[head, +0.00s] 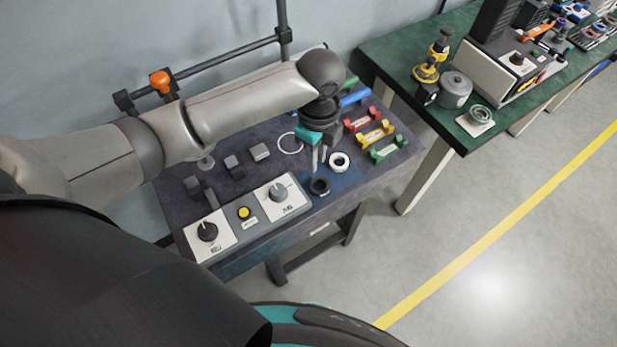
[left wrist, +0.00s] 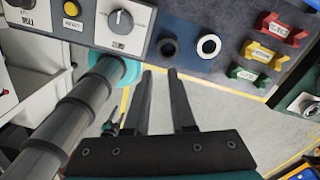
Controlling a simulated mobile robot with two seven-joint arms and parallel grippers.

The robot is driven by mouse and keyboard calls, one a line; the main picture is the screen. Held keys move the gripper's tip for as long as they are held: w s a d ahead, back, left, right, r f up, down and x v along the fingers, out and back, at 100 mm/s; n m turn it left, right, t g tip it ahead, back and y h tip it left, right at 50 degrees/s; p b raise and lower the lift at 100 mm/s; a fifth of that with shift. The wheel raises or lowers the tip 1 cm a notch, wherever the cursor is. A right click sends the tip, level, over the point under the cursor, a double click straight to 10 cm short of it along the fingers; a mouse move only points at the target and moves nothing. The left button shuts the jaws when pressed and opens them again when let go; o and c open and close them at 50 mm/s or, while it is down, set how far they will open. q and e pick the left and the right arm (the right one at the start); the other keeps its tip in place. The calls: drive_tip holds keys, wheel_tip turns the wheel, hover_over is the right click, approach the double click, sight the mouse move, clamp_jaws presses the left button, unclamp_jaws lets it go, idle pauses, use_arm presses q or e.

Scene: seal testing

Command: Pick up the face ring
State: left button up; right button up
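A white ring (head: 339,161) with a dark centre lies on the dark bench top, and a black ring (head: 320,186) lies just nearer the front. A larger, thin white ring (head: 290,143) lies further left. I cannot tell by label which is the face ring. My left gripper (head: 319,170) hangs over the bench, its fingers pointing down beside the white ring. In the left wrist view its fingers (left wrist: 160,72) are apart with nothing between them. The black ring (left wrist: 168,47) and white ring (left wrist: 209,45) lie beyond the tips there. My right gripper is not in view.
Red (head: 361,120), yellow (head: 375,134) and green (head: 389,149) holders stand at the bench's right. Small grey blocks (head: 260,152) stand at left. A green-topped table (head: 405,55) is at right.

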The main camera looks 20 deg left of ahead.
use_arm(q)
hover_over(315, 191)
wheel_tip(315, 191, down, 4)
wheel_tip(315, 191, down, 3)
drive_tip(key=shift+w+d+b, duration=0.1)
drive_tip(key=shift+b, duration=0.3)
drive_tip(key=shift+f, duration=0.85)
wheel_tip(315, 191, down, 4)
drive_tip(key=shift+r+b, duration=0.2)
drive_tip(key=shift+b, duration=0.1)
drive_tip(key=shift+f, duration=0.4)
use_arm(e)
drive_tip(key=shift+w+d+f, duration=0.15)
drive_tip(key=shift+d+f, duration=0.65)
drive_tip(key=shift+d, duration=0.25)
use_arm(q)
clamp_jaws()
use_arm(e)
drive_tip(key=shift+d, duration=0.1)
